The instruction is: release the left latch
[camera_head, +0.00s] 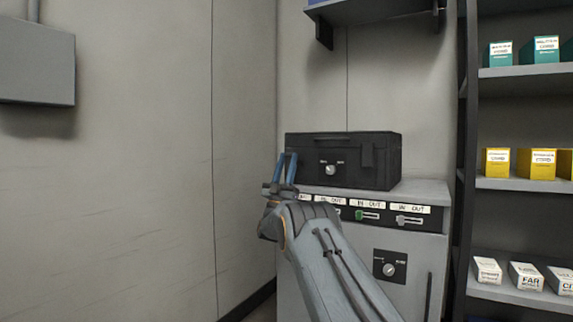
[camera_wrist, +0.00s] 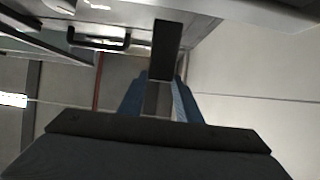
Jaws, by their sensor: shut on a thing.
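A black case (camera_head: 343,150) with a round dial (camera_head: 330,170) on its front sits on top of a grey cabinet. Its right latch (camera_head: 367,156) hangs on the front face. My gripper (camera_head: 288,163) is at the left end of the case's front, its blue fingers pointing up. In the wrist view the fingers (camera_wrist: 159,98) are shut on a dark flat strip, the left latch (camera_wrist: 166,48). In the head view the fingers hide the left latch. I cannot tell whether the latch is fastened.
The grey cabinet (camera_head: 345,245) has labelled slide switches (camera_head: 368,215) and a lower knob (camera_head: 389,269) below the case. A wall shelf (camera_head: 375,12) hangs above. A rack (camera_head: 515,183) with boxes stands at right.

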